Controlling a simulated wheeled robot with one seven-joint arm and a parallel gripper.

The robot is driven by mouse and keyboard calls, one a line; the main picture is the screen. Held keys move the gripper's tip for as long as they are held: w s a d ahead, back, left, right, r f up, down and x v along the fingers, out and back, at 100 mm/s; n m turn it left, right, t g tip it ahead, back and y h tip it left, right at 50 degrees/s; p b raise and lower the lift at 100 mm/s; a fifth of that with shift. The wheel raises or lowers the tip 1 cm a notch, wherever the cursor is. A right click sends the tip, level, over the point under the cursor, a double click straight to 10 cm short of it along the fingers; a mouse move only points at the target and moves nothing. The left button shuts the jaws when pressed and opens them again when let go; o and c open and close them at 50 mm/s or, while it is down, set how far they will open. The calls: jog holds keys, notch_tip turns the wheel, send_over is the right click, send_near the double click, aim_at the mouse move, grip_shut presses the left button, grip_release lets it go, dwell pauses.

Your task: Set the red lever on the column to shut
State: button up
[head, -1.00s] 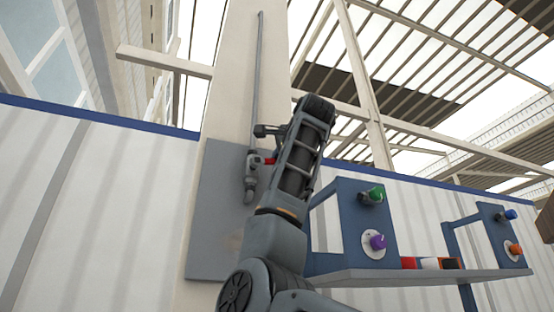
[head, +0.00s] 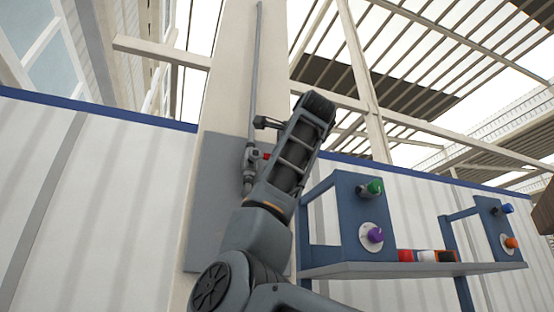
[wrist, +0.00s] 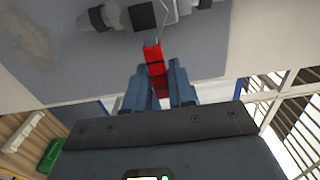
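The red lever (wrist: 155,60) sticks out from a grey valve on the pipe, towards the wrist camera and roughly square to the pipe. In the head view my arm hides the fingers.
The valve and thin vertical pipe (head: 256,75) are mounted on the pale column (head: 228,70) with a grey plate (head: 208,215). To the right, a blue-framed shelf (head: 400,269) carries panels with green, purple, blue and orange knobs and several small blocks.

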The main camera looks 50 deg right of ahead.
jog(key=o, duration=0.3)
jog(key=b+v, duration=0.2)
jog(key=v, duration=0.6)
jog(key=shift+d, duration=0.15)
dwell(0.5)
